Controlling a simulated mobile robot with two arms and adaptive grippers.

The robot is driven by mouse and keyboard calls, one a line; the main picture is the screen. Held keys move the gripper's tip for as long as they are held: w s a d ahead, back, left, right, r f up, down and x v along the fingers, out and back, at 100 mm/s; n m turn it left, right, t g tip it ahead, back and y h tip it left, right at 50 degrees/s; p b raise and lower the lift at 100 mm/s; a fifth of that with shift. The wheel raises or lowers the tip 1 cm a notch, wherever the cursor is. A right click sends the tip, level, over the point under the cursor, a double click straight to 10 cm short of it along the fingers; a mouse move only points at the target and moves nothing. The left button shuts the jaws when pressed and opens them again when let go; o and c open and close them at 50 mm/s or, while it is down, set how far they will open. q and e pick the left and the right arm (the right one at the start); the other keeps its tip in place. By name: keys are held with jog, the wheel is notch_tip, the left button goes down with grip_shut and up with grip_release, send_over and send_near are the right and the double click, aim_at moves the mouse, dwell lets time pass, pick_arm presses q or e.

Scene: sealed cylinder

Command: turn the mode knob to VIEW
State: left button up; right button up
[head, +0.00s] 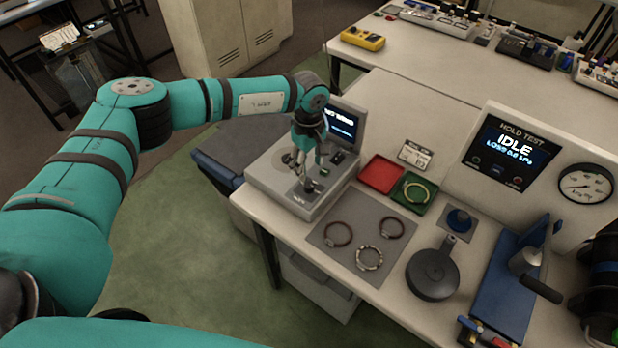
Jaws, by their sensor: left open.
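A grey bench instrument (272,180) with a raised screen (342,122) stands at the left end of the white bench. Bright text shows on the screen, but I cannot read it surely. My left gripper (306,178) is over the instrument's top, pointing down, with its fingers apart. Small dark controls (338,157) sit just right of the gripper, below the screen. A small dark part is close under the fingertips. I cannot tell which of these is the mode knob, or whether the fingers touch it. The knob's labels are too small to read. My right gripper is not in view.
Right of the instrument are a red tray (381,174), a green tray (411,204) holding a ring, and a grey mat (340,212) with three rings. A round dark pan-shaped part (433,275) and a blue fixture (505,285) stand farther right, below an IDLE display (512,150).

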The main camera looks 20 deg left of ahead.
aim_at(309, 184)
pick_arm(q)
notch_tip(309, 184, down, 8)
jog(key=shift+p, duration=0.65)
jog(key=shift+c, duration=0.2)
grip_shut()
